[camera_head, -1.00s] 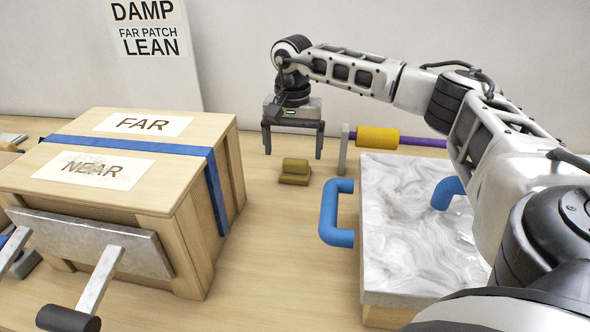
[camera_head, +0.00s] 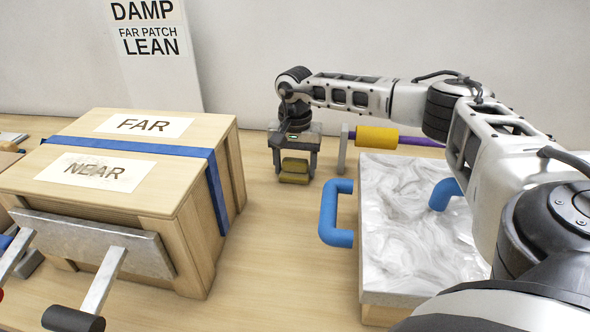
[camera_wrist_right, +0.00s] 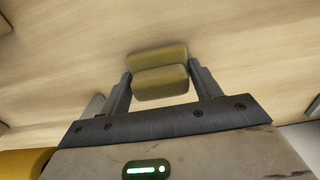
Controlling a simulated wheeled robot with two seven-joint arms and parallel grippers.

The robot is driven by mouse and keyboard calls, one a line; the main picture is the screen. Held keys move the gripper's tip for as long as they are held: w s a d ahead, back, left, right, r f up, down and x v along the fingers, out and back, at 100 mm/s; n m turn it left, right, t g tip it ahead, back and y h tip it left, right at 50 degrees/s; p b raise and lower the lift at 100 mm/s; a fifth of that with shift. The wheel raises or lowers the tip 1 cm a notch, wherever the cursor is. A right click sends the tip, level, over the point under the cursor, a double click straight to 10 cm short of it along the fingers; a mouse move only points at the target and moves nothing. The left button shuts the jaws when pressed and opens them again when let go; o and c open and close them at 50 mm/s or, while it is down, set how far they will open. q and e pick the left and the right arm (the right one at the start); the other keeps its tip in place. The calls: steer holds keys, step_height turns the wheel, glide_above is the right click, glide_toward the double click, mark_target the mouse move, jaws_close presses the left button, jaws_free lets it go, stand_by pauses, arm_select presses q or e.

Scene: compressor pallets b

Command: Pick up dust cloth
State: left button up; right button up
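The dust cloth (camera_head: 294,168) is a small olive-yellow folded pad on the wooden table, between the crate and the blue-handled tray. My right gripper (camera_head: 295,169) comes down over it from above, one finger on each side. In the right wrist view the cloth (camera_wrist_right: 160,83) sits between the two fingers (camera_wrist_right: 160,80), which appear to touch its sides. The right gripper looks shut on the cloth, which still appears to be at table level. My left gripper is not in view.
A wooden crate (camera_head: 195,190) with NEAR and FAR labels and a blue strap stands at left. A marbled, blue-handled tray (camera_head: 410,225) is at right. A yellow roller (camera_head: 377,137) lies behind it. Bare table (camera_head: 270,260) shows between crate and tray.

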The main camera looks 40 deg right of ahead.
mark_target(295, 160)
steer(key=shift+r, duration=0.2)
step_height(295, 160, up, 18)
steer(key=shift+f+b, duration=0.1)
steer(key=shift+b, duration=0.35)
